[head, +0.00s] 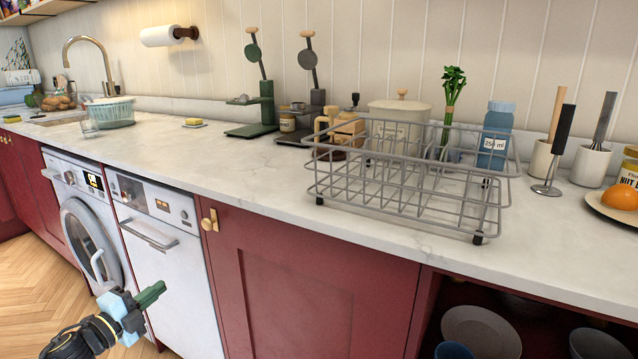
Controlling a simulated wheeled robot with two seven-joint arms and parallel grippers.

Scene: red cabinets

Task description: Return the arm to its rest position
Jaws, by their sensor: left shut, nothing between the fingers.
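My left gripper (150,294) shows at the lower left of the head view, with its arm coming in from the bottom left corner. Its dark green fingers are shut with nothing between them. It is in front of the white dishwasher (165,255), below the countertop level, and points to the right and slightly up. Whether it touches the dishwasher front cannot be told. My right gripper is not in view.
A grey wire dish rack (400,190) stands empty near the front edge of the marble countertop (250,172). A washing machine (85,215) is at the left. An open shelf with plates (480,330) is at the lower right. Wooden floor (35,280) is clear at left.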

